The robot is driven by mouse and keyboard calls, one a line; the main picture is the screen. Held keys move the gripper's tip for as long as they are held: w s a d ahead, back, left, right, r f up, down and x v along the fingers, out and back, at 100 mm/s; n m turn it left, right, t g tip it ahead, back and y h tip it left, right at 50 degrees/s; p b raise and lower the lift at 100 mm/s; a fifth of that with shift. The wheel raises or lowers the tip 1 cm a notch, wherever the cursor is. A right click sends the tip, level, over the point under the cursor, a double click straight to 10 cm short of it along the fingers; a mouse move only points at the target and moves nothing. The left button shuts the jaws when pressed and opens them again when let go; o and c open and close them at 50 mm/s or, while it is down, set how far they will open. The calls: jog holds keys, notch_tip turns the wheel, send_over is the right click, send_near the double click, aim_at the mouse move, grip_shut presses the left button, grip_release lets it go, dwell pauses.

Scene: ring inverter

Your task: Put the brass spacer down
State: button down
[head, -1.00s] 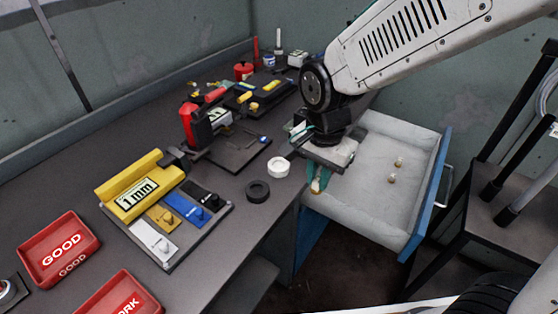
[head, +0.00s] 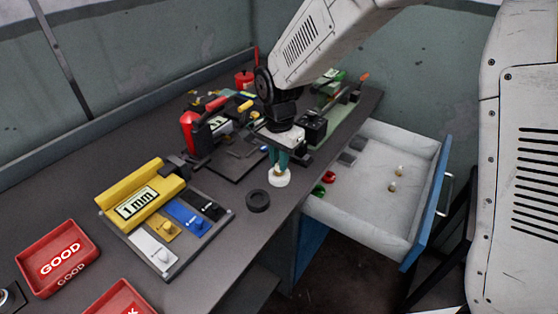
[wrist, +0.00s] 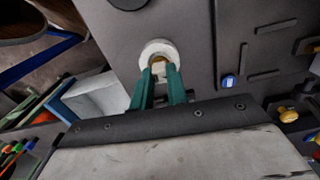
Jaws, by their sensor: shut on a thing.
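My gripper (head: 281,170) has green fingers and points down at the white ring (head: 279,181) on the bench. In the wrist view the two fingertips (wrist: 159,72) are shut on the small brass spacer (wrist: 158,67). The spacer is over the opening of the white ring (wrist: 148,51). I cannot tell whether it touches the ring or the bench. In the head view the fingers hide the spacer.
A black ring (head: 258,200) lies just left of the white one. A plate with coloured tabs and a yellow "1 mm" block (head: 140,200) is further left.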

jog(key=shift+f, duration=0.3)
jog(key=c, duration=1.4)
grip_release()
jog(key=shift+f, duration=0.15)
notch_tip(320, 180, up, 12)
jog(key=s+d+r+n, duration=0.2)
jog(key=s+d+r, duration=0.3)
jog(key=d, duration=0.2)
jog(key=s+d+n, duration=0.2)
jog(key=s+d, duration=0.3)
jog(key=s, duration=0.2)
jog(key=s+d+n, duration=0.2)
jog(key=s+d, duration=0.3)
jog(key=s, duration=0.3)
jog(key=s+d+n+t, duration=0.1)
jog(key=s+d+n, duration=0.1)
jog(key=s+d, duration=0.4)
jog(key=shift+s+r, duration=0.3)
jog(key=shift+s, duration=0.4)
